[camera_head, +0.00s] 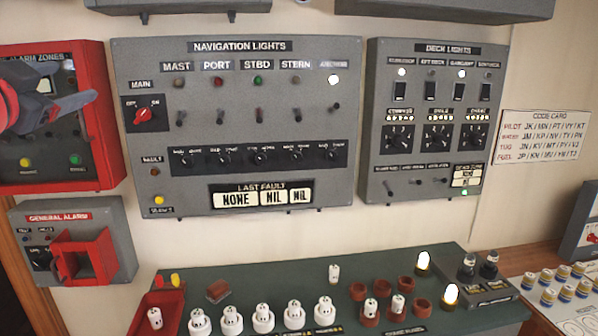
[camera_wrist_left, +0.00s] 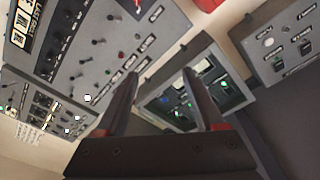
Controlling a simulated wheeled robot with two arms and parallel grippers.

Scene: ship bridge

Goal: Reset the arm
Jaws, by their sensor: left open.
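My left gripper (camera_head: 62,92) enters at the left edge of the head view, in front of the red alarm zones panel (camera_head: 97,140), and partly covers it. In the left wrist view its two dark fingers stand apart (camera_wrist_left: 160,80), with nothing held between them. Past the fingers in that view is a grey box with lit buttons (camera_wrist_left: 190,100). My right gripper is not seen in either view.
Navigation lights (camera_head: 235,125) and deck lights (camera_head: 430,110) panels hang on the wall. A general alarm box (camera_head: 120,235) with a red cover hangs lower left. Below, a green bench (camera_head: 300,278) carries several white and red-brown pieces and a red tray (camera_head: 140,318).

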